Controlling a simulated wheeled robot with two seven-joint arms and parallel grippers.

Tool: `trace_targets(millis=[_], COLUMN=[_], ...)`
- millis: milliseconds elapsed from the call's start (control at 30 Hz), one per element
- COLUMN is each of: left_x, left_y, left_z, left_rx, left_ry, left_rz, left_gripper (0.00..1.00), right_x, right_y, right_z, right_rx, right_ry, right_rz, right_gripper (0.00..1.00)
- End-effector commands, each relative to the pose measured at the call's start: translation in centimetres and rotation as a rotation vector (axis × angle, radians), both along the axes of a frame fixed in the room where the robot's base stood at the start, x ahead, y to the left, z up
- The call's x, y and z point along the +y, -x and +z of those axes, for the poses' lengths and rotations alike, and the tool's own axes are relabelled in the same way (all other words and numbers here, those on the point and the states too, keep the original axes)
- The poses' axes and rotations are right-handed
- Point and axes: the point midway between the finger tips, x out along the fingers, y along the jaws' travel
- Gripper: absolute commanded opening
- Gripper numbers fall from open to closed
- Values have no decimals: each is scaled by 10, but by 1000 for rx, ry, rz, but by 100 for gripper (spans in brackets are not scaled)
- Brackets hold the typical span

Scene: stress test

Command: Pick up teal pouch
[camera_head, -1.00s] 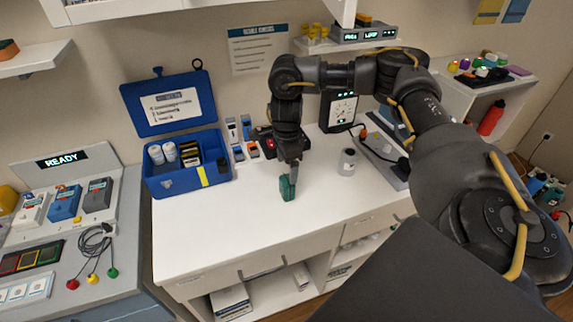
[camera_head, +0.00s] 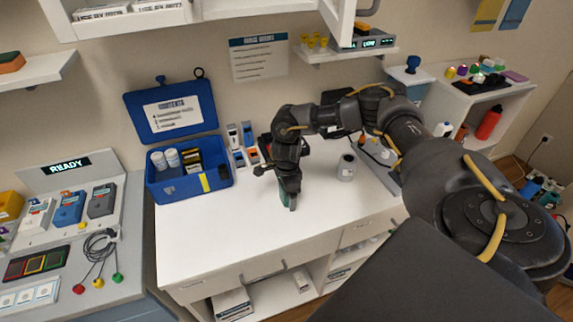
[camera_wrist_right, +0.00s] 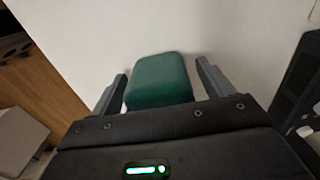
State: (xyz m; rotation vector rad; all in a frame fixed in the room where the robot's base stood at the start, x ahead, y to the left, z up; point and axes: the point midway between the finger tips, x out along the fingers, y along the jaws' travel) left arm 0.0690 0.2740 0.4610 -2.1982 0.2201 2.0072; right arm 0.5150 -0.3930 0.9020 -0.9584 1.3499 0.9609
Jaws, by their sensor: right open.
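The teal pouch (camera_head: 283,198) stands on the white counter, mostly hidden behind my right gripper in the head view. In the right wrist view the teal pouch (camera_wrist_right: 160,80) shows as a rounded green block between the two fingers. My right gripper (camera_head: 290,203) points down at the pouch. Its fingers (camera_wrist_right: 161,72) are open, one on each side of the pouch, with a visible gap on the right side and a narrower one on the left. My left gripper is not in view.
A blue open case (camera_head: 215,182) with bottles stands left of the pouch on the white counter (camera_head: 230,235). Small boxes (camera_head: 240,150) stand behind, near the wall. A grey-white canister (camera_head: 346,167) stands to the right. The counter's front left is clear.

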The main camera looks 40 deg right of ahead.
Motion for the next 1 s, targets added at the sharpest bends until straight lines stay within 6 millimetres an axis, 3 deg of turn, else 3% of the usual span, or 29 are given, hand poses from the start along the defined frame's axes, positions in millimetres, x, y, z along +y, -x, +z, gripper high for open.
trace_targets(millis=[200,600,1000], left_x=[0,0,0], left_y=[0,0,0], left_z=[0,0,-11], left_rx=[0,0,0], left_ry=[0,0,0], left_rz=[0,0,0], left_gripper=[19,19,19], right_x=[0,0,0], right_y=[0,0,-1], right_z=[-1,-1,9], right_rx=[-1,-1,-3], right_ry=[0,0,-1], right_rz=[0,0,-1], right_gripper=[79,27,27])
